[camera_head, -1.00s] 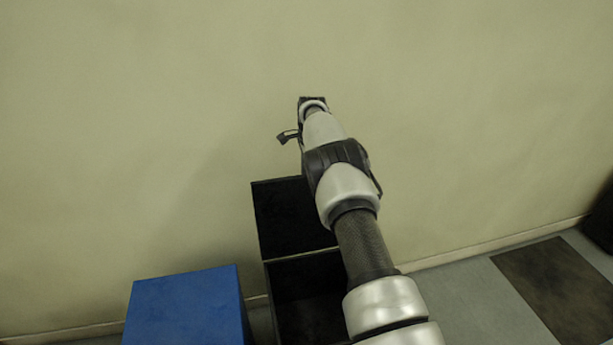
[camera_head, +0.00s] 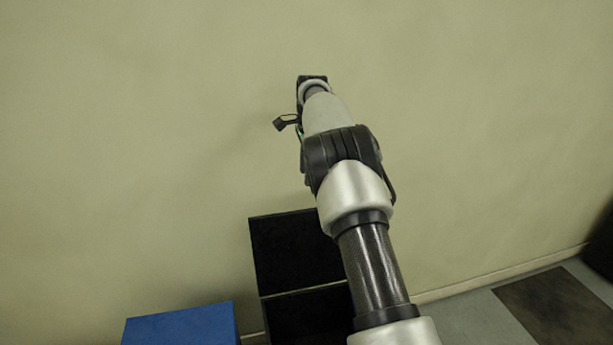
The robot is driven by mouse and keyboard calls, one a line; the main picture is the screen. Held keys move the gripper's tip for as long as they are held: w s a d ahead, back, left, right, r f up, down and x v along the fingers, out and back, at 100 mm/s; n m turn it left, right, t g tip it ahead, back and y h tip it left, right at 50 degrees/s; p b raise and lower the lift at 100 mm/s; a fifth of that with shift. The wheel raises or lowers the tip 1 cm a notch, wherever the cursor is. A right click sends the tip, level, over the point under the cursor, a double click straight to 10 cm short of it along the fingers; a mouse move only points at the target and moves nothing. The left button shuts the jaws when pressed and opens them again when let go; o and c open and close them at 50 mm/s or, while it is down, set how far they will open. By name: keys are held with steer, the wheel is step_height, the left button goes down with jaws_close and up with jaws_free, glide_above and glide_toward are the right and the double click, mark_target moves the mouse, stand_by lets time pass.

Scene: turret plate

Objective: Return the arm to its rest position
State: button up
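My arm reaches up from the bottom right of centre toward the pale wall, with silver and black links. Its far end, where my gripper (camera_head: 312,80) is, shows as a small dark shape against the wall. The fingers cannot be made out, so whether they are open or shut does not show. A small dark part sticks out to the left of the wrist. No held object is visible.
A black box-like thing (camera_head: 293,250) stands below and behind the arm, partly covered by it. A blue box (camera_head: 182,327) is at the bottom left. A dark patch (camera_head: 560,305) lies on the grey floor at right. The wall (camera_head: 130,130) around the wrist is bare.

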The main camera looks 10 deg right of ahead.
steer(key=s+a+r+n+t+p, duration=0.2)
steer(key=s+r+n, duration=0.5)
steer(key=s+r, duration=1.3)
steer(key=s+a+f+n+p, duration=0.1)
steer(key=s+n, duration=0.4)
steer(key=s, duration=0.8)
steer(key=s+a+f+n+t+p, duration=0.1)
steer(key=s+f+n, duration=0.2)
steer(key=s, duration=1.1)
steer(key=n, duration=0.2)
steer(key=shift+a+f+n+p, duration=0.15)
steer(key=shift+n+p, duration=0.15)
